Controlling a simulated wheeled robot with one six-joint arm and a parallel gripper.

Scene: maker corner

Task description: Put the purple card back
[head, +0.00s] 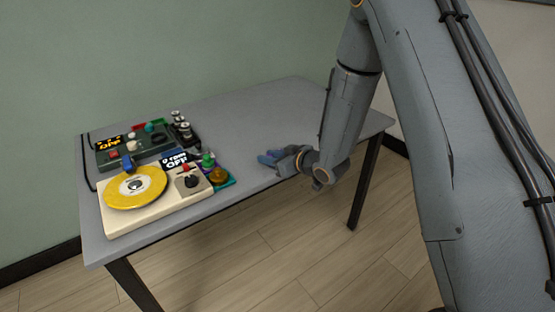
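I cannot make out a purple card in the head view. My gripper (268,158) is over the right half of the grey table, near its front edge, with its bluish fingers pointing left. It is to the right of the devices and apart from them. The fingers are too small to tell their gap, and I see nothing clearly held between them.
The grey table (235,117) carries a cream turntable device (135,222) with a yellow disc (117,196) and a display reading OFF. Behind it is a dark green device (123,154), also showing OFF. Small coloured parts (218,175) sit beside the turntable. The table's back right is clear.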

